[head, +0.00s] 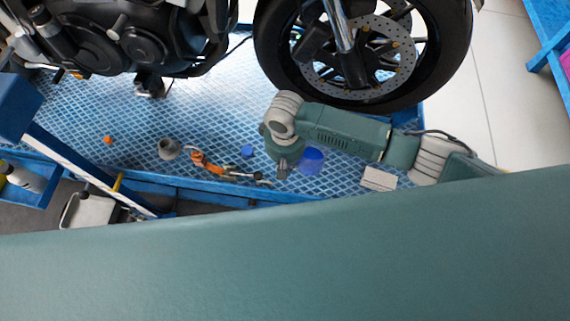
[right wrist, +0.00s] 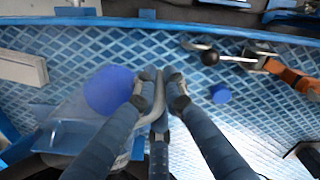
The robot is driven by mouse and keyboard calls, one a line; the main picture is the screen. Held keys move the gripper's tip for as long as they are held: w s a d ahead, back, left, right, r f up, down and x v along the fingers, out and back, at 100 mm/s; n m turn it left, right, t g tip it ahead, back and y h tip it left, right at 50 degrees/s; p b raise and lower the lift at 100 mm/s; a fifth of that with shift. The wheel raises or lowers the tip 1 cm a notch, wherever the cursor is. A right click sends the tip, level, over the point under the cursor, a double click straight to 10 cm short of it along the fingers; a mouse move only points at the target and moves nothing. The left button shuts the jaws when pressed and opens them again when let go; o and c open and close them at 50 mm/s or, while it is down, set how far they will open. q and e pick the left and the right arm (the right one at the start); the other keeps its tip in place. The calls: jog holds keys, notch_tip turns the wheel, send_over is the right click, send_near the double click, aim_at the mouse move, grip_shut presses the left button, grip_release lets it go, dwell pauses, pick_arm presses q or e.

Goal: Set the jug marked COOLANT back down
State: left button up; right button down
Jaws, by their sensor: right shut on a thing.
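The thing I take for the jug has a round, deep blue part (head: 311,160) in the head view. In the right wrist view this blue part (right wrist: 106,90) sits left of the fingers, with a paler blue body below it and a grey, handle-like bar beside it. No COOLANT marking is readable. My right gripper (head: 283,172) points down beside it, over the blue patterned platform (head: 130,120). In the right wrist view the gripper's fingers (right wrist: 160,92) are closed on the grey bar. The jug's base is hidden, so I cannot tell whether it touches the platform. My left gripper is not in view.
A motorcycle wheel (head: 425,75) stands behind my right arm. On the platform are a pale box (head: 379,179), a small blue cap (head: 247,152), an orange-and-metal tool (head: 207,164), a grey cup (head: 168,149) and a small orange object (head: 107,139). The platform's front edge is close.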

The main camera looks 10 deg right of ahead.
notch_tip(320, 180, down, 2)
jog(key=shift+f+b, duration=0.15)
jog(key=shift+b, duration=0.75)
jog(key=shift+f, duration=1.25)
jog(key=shift+f+b, duration=0.35)
jog(key=shift+f, duration=0.2)
jog(key=c, duration=1.7)
grip_release()
jog(key=shift+c, duration=0.2)
jog(key=shift+r, duration=0.1)
notch_tip(320, 180, up, 12)
jog(key=shift+a, duration=0.1)
